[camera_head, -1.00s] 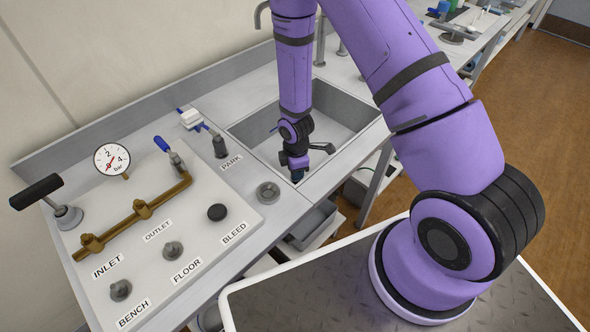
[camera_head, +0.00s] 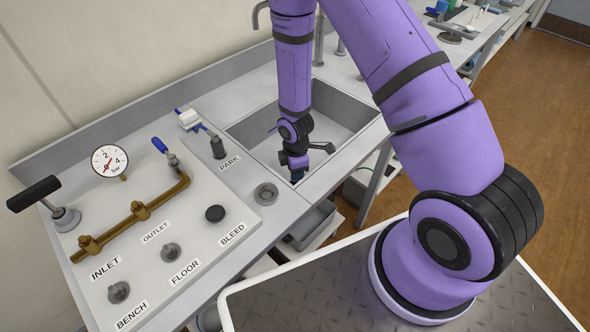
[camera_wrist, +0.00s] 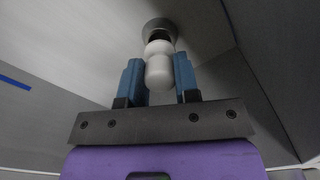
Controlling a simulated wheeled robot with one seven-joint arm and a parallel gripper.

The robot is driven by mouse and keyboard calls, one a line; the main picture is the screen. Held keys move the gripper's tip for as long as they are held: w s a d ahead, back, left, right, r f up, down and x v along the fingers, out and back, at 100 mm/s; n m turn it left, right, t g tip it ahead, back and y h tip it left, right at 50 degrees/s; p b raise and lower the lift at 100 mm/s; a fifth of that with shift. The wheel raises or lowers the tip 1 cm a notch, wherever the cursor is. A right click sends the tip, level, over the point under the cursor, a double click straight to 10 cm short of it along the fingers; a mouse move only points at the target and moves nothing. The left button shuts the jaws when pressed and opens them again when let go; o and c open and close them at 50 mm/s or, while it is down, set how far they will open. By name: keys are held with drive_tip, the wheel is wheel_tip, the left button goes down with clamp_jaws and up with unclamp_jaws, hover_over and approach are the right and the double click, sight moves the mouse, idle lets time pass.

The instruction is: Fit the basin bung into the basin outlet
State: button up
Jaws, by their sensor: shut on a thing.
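My gripper (camera_wrist: 159,88) is shut on the basin bung (camera_wrist: 158,68), a pale rounded plug, between its two blue fingers in the wrist view. The basin outlet (camera_wrist: 160,26) is a grey ring with a dark opening, just beyond the bung's far end. The bung's far end overlaps the opening in this view; I cannot tell whether it touches or has entered it. In the head view my gripper (camera_head: 297,176) reaches down into the near side of the sink basin (camera_head: 345,110). The bung and outlet are hidden there.
The basin walls stand close around my gripper. A panel (camera_head: 190,235) to the left carries a brass pipe (camera_head: 140,212), a gauge (camera_head: 109,160), knobs and a black-handled lever (camera_head: 35,193). A round fitting (camera_head: 266,193) sits on the counter left of the basin.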

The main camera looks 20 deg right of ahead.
drive_tip(key=shift+s, duration=0.1)
idle(0.3)
drive_tip(key=shift+a, duration=0.25)
drive_tip(key=shift+w, duration=0.2)
drive_tip(key=shift+d, duration=0.1)
idle(0.9)
drive_tip(key=shift+s+f, duration=0.1)
drive_tip(key=shift+f, duration=0.15)
idle(0.5)
